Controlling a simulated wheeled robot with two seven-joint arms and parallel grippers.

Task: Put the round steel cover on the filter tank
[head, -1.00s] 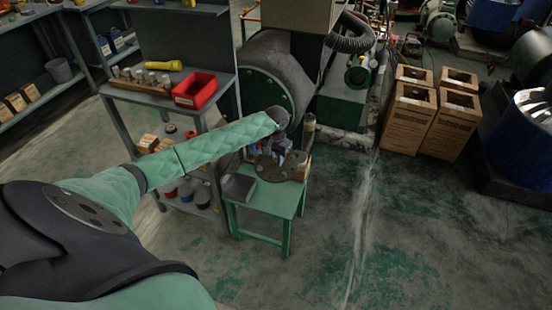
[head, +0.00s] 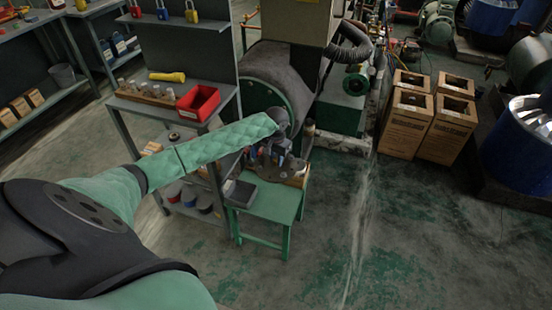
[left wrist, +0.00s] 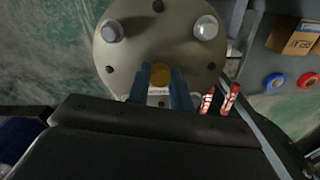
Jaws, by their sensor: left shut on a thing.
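The round steel cover (head: 296,172), a grey disc with holes near its rim, is at the green stand in the head view, partly hidden by my left gripper (head: 272,152). The filter tank (head: 270,72) is the large dark cylinder with a green rim just behind. My right gripper is not in view.
The green stand (head: 270,207) carries a dark box (head: 240,193). A grey shelf unit (head: 135,108) with a red bin (head: 198,103) stands close on the left. Cartons (head: 440,115) stand at the right. The floor (head: 400,230) in front is clear.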

